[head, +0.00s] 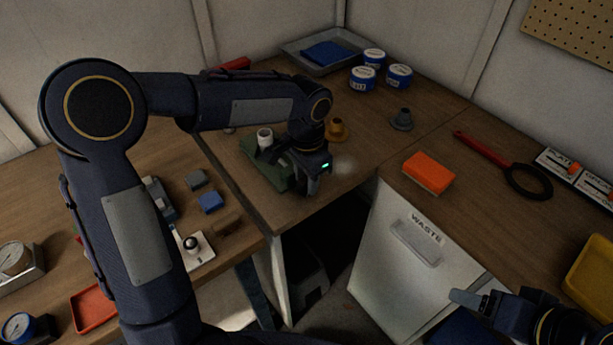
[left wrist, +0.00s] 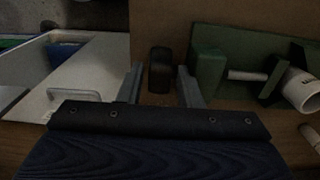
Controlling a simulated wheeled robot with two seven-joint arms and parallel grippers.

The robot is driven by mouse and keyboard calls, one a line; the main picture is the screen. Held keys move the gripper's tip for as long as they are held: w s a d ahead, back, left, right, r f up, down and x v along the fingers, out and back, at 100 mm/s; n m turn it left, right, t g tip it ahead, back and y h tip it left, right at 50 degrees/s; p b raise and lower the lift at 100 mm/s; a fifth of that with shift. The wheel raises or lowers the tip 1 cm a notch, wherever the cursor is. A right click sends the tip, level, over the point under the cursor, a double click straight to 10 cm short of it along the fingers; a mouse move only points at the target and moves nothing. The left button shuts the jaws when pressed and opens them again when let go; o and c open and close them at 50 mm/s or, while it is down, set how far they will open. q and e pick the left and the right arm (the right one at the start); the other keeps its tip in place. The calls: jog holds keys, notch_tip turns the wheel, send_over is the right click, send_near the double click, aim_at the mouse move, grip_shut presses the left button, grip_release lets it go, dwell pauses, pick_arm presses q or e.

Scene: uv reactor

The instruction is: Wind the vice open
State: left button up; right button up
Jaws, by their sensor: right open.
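The green vice (head: 259,163) is bolted or resting at the edge of the wooden bench, partly hidden by my left gripper. A pale cylinder (head: 265,137) stands at it; the left wrist view shows the cylinder (left wrist: 302,91) beside a dark jaw, with a pale screw (left wrist: 247,75) running to the green block (left wrist: 208,73). My left gripper (head: 315,184) points down at the vice's near right end. In the left wrist view, a dark knob (left wrist: 160,70) sits between its open fingers, with gaps on both sides. My right gripper (head: 468,297) is open and empty at the lower right.
A white cabinet marked WASTE (head: 408,258) stands below the bench to the right. An orange sponge-like block (head: 429,173), a red-handled ring tool (head: 508,168), blue-white jars (head: 363,78) and a grey tray (head: 300,55) lie beyond. A brown flanged part (head: 335,131) stands close behind my left gripper.

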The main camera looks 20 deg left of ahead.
pick_arm(q)
jog(key=shift+c, duration=0.3)
grip_shut()
jog(key=shift+f+b, duration=0.2)
jog(key=shift+b, duration=0.55)
jog(key=t+h+b, duration=0.1)
jog(key=t+b, duration=0.1)
jog(key=b, duration=0.2)
jog(key=t+h+b, duration=0.2)
jog(key=b, duration=0.2)
jog(key=s+a+f+t+h+b, duration=0.1)
jog(key=b, duration=0.3)
jog(key=shift+f+t, duration=0.1)
jog(key=shift+t, duration=0.3)
jog(key=t+h+b, duration=0.1)
jog(key=t+b, duration=0.1)
jog(key=b, duration=0.5)
jog(key=t+h+b, duration=0.2)
jog(key=b, duration=0.6)
jog(key=shift+s+a+f+h, duration=0.1)
jog(key=shift+s+a+h, duration=0.1)
jog(key=shift+s+h, duration=0.15)
jog(key=shift+r+b, duration=0.2)
jog(key=shift+b, duration=0.4)
jog(key=shift+o, duration=0.3)
grip_release()
